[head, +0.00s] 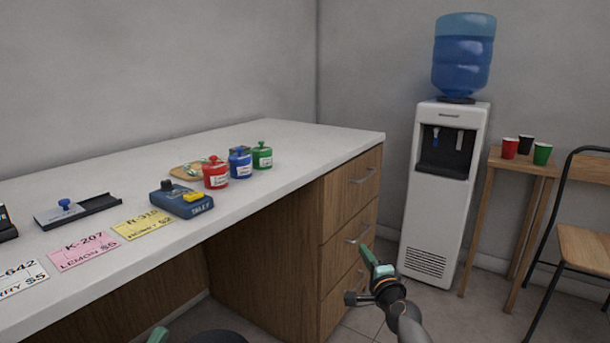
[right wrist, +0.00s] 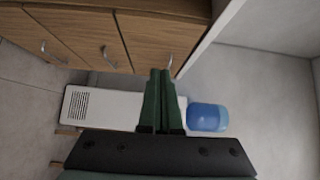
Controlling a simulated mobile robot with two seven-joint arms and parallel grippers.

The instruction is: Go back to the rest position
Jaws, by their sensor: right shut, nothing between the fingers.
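My right gripper (head: 369,258) is in the lower middle of the head view, in front of the wooden drawers and below the counter top. In the right wrist view its two green fingers (right wrist: 162,75) are together with nothing between them. The fingers lie over the view of the drawer fronts and the water cooler, apart from both as far as I can tell. A small green piece of my left gripper (head: 158,335) shows at the bottom edge of the head view. Its fingers are mostly cut off there.
A white counter (head: 290,148) carries red (head: 216,173), blue (head: 240,163) and green (head: 262,156) jars, a blue device (head: 181,200) and several price cards. Drawers (head: 350,225) stand below. A water cooler (head: 440,190), a small table (head: 520,160) with cups and a chair (head: 585,245) stand right.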

